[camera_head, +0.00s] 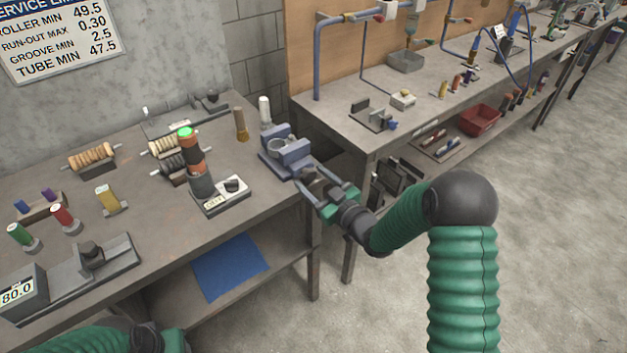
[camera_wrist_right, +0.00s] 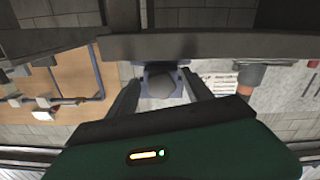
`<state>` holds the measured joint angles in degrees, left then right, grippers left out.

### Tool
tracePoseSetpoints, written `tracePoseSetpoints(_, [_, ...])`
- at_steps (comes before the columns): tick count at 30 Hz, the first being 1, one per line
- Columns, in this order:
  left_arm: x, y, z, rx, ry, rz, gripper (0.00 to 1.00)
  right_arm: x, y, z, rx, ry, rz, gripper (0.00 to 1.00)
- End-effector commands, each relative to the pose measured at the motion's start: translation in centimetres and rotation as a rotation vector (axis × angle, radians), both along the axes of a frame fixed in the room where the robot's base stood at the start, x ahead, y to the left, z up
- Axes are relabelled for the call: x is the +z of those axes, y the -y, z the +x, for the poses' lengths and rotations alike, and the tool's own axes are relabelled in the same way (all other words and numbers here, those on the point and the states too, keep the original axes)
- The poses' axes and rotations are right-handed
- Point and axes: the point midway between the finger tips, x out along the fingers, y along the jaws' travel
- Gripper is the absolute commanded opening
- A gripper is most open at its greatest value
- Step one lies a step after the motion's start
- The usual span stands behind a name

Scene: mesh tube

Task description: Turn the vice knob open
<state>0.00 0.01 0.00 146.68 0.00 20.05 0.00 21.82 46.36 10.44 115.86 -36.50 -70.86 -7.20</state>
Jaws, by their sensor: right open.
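The blue-grey vice (camera_head: 285,153) stands at the right front edge of the near workbench, holding a ring-shaped grey part between its jaws. Its dark knob (camera_head: 314,181) faces my right gripper (camera_head: 315,174). The right gripper is open, with one finger on either side of the knob. In the right wrist view the grey, many-sided knob (camera_wrist_right: 163,84) sits between the two fingers (camera_wrist_right: 162,78), with the vice behind it. I cannot tell whether the fingers touch it. Part of my left arm shows at the bottom left; its jaws are out of sight.
The near workbench (camera_head: 150,222) carries a dark cylinder with a green top (camera_head: 188,150), a small black-and-white device (camera_head: 232,188), rollers and a grey gauge (camera_head: 85,262). A second bench (camera_head: 340,97) stands behind. A blue cloth (camera_head: 230,266) lies on the lower shelf.

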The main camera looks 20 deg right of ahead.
Motion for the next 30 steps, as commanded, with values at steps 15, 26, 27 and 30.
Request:
tracePoseSetpoints(15, [0.0, 0.0, 0.0, 0.0, 0.0, 0.0, 0.36, 0.0, 0.0, 0.0, 0.0, 0.0, -0.001, 0.0])
tracePoseSetpoints(26, [-0.9, 0.0, 0.0, 0.0, 0.0, 0.0, 0.36, 0.0, 0.1, -0.1, 0.0, 0.025, -0.069, 0.0])
tracePoseSetpoints(27, [-0.9, 0.0, 0.0, 0.0, 0.0, 0.0, 0.36, 0.0, 0.1, -0.1, 0.0, 0.024, -0.069, 0.0])
tracePoseSetpoints(30, [-0.9, 0.0, 0.0, 0.0, 0.0, 0.0, 0.36, 0.0, 0.1, -0.1, 0.0, 0.024, -0.069, 0.5])
